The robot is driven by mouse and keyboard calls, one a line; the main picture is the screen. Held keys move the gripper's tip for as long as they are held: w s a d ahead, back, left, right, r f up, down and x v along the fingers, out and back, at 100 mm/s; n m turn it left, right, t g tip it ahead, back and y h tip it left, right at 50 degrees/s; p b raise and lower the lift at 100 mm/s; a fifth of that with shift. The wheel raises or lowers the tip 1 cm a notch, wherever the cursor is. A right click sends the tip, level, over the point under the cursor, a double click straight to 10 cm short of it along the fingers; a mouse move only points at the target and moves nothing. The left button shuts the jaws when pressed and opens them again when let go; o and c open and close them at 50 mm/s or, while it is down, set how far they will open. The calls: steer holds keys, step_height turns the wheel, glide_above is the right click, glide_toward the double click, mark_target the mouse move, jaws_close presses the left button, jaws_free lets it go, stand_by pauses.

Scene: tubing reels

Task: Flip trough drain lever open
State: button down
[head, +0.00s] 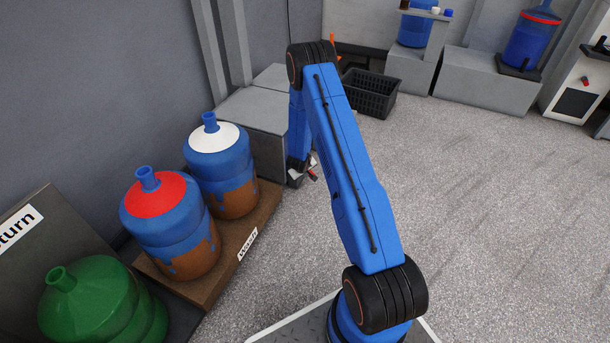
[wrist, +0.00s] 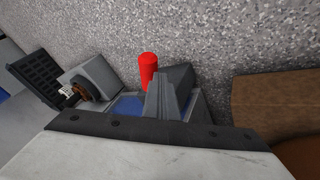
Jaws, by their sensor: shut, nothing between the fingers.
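The drain lever appears as a red cylindrical handle (wrist: 148,68) standing up just past my fingers in the wrist view. In the head view a small red part (head: 314,177) shows low beside the end of my arm. My gripper (wrist: 163,80) is shut and empty, close beside the red handle; whether they touch cannot be told. In the head view my gripper (head: 302,168) is small and partly hidden by my arm. The grey trough box (head: 240,128) stands by the wall to its left. The lever's base is hidden behind my fingers.
Jugs with a white collar (head: 215,140) and a red collar (head: 155,197) stand on a brown platform (head: 262,208). A green jug (head: 100,305) is at front left. A black basket (head: 369,92) is behind my arm. The floor to the right is clear.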

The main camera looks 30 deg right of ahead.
steer(key=shift+s+d+n+t+y, duration=0.1)
steer(key=shift+d+n+t+y, duration=0.45)
steer(key=shift+d+n, duration=0.85)
steer(key=shift+d, duration=0.8)
steer(key=w+d, duration=0.4)
steer(key=d, duration=0.2)
steer(key=shift+d, duration=0.35)
steer(key=shift+r, duration=0.1)
